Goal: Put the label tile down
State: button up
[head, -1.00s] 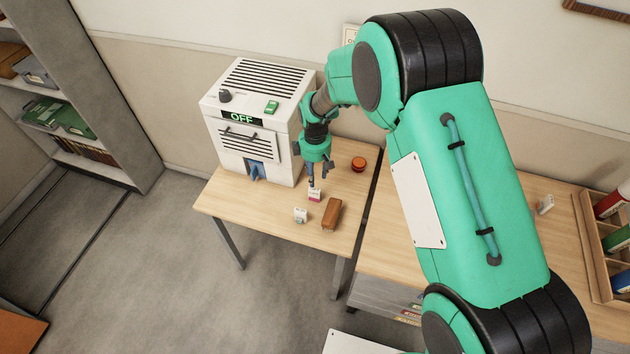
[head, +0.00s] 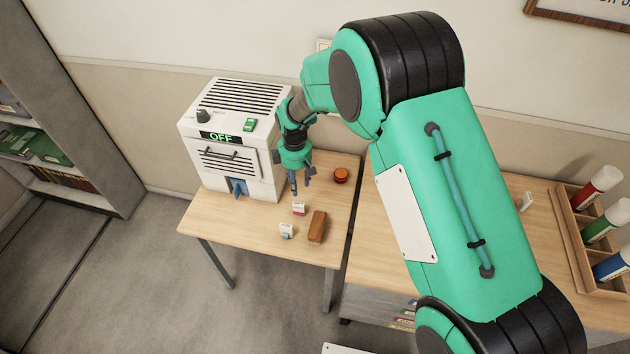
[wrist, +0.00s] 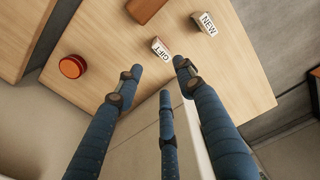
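The GIFT label tile (head: 299,209), white with a pink lower part, stands on the small wooden table (head: 215,217). In the wrist view the GIFT tile (wrist: 160,48) is just beyond my fingertips, with nothing between them. A second tile, the NEW tile (head: 286,231), stands nearer the table's front edge; it also shows in the wrist view (wrist: 204,24). My gripper (head: 302,184) is open and empty, above and behind the GIFT tile, apart from it. Its three blue fingers (wrist: 160,75) are spread in the wrist view.
A white machine (head: 228,140) reading OFF stands left of my gripper. A brown block (head: 317,227) lies right of the tiles, and a red round object (head: 341,175) sits behind it. A rack with coloured tubes (head: 575,238) is on the right-hand table. The table's front left is clear.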

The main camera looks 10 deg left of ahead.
jog(key=s+d+r+m+t, duration=0.1)
jog(key=s+d+r+m, duration=0.25)
jog(key=d+r, duration=1)
jog(key=s+d+r+m+t, duration=0.15)
jog(key=d+r+m, duration=0.35)
jog(key=d+r, duration=0.8)
jog(key=s+d+r+m+t, duration=0.2)
jog(key=s+d+r+m, duration=0.2)
jog(key=s+d+r, duration=0.55)
jog(key=s+d+r+m, duration=0.1)
jog(key=s+d+m, duration=0.1)
jog(key=s, duration=0.6)
jog(key=s+d+r+m+t, duration=0.1)
jog(key=s+d+r+m, duration=0.1)
jog(key=s, duration=0.6)
jog(key=shift+d+m, duration=0.75)
jog(key=shift+d, duration=0.5)
jog(key=shift+f, duration=0.15)
